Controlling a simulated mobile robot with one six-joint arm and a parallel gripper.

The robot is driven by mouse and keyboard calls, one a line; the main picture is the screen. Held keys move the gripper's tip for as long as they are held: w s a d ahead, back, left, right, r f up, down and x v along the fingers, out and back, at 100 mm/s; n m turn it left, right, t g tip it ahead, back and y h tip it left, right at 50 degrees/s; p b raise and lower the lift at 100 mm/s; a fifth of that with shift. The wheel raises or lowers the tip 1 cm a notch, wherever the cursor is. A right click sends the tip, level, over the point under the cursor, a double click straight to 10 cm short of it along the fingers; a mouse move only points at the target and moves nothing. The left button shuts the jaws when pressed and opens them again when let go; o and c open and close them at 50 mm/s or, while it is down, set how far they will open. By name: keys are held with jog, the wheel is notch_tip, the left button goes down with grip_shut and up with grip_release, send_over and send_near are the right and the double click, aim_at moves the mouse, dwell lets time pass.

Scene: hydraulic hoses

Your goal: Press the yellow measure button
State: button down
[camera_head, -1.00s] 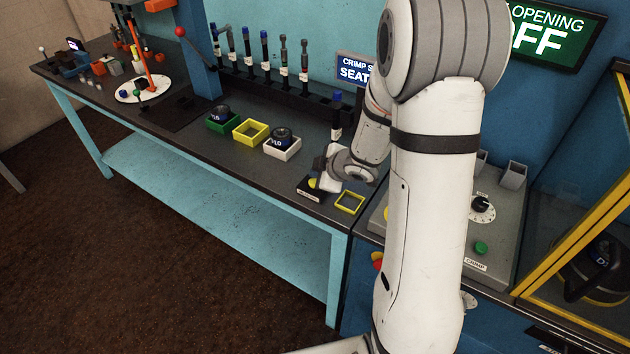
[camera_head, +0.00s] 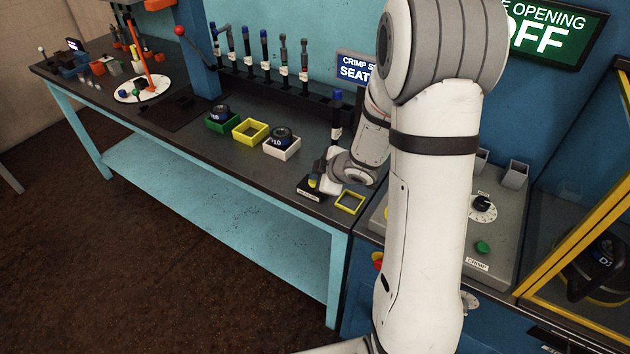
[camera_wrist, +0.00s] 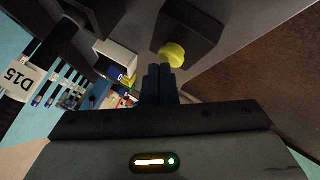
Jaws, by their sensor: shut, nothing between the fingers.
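The yellow measure button (camera_wrist: 172,53) is round and stands out from a dark box (camera_wrist: 190,32) in the wrist view. In the head view the box (camera_head: 309,194) sits at the bench's front edge, and a bit of the yellow button (camera_head: 313,183) shows beside my gripper (camera_head: 319,171). In the wrist view my gripper (camera_wrist: 161,70) is shut and empty, with its fingertips right by the button's lower edge. I cannot tell whether they touch it.
A yellow square frame (camera_head: 349,203) lies right of the box. Green (camera_head: 222,126), yellow (camera_head: 250,131) and white (camera_head: 282,147) trays stand further left on the bench. A crimp control panel (camera_head: 497,235) with a green button and dial is at the right.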

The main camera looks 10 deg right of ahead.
jog(key=shift+f, duration=0.3)
dwell(0.4)
jog(key=shift+r, duration=0.1)
jog(key=shift+r+p, duration=0.7)
jog(key=shift+r, duration=0.1)
notch_tip(320, 180, up, 5)
jog(key=p, duration=0.5)
dwell(0.5)
